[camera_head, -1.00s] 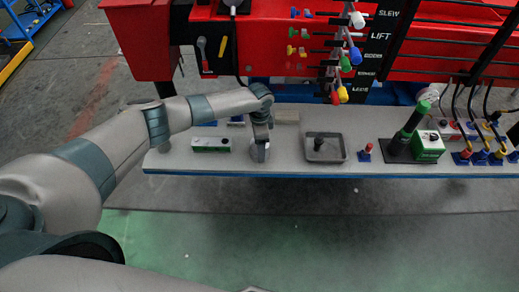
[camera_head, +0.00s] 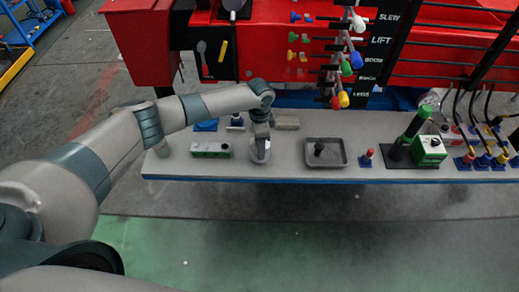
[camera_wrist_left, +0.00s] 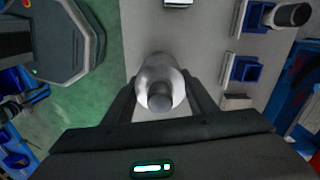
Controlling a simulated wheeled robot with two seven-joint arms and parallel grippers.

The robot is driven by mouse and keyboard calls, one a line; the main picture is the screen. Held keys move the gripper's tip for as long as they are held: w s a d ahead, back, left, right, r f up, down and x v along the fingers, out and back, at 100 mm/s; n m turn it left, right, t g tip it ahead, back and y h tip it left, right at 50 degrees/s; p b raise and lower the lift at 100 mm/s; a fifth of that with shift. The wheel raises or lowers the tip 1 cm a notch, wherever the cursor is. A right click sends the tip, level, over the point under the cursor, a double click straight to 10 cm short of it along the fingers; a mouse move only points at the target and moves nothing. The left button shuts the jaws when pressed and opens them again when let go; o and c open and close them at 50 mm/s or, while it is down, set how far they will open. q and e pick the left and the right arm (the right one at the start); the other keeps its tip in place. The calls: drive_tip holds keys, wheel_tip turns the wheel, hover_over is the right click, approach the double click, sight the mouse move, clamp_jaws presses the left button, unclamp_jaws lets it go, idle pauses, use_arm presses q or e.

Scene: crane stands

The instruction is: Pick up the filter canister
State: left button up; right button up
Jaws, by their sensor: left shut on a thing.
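The filter canister is a pale grey cylinder (camera_wrist_left: 157,72) with a darker round end facing the camera in the left wrist view. My left gripper (camera_wrist_left: 160,88) has a finger on each side of it and is shut on it. In the head view the canister (camera_head: 261,155) shows under my left gripper (camera_head: 261,137), near the front edge of the bench. It looks roughly upright; I cannot tell whether its base touches the bench top. My right gripper is not in view.
On the bench (camera_head: 290,172) a green-and-white box (camera_head: 211,154) stands left of the canister and a grey tray (camera_head: 343,155) stands right. Farther right are a red-topped part (camera_head: 366,158) and a green-topped cylinder (camera_head: 410,132). Red machinery with levers (camera_head: 345,55) rises behind.

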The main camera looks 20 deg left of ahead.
use_arm(q)
drive_tip(key=shift+r, duration=0.4)
drive_tip(key=s+d+r+b, duration=0.3)
drive_tip(key=d+r, duration=0.4)
drive_tip(key=d, duration=0.4)
drive_tip(key=shift+d+b, duration=0.15)
drive_tip(key=shift+b, duration=0.5)
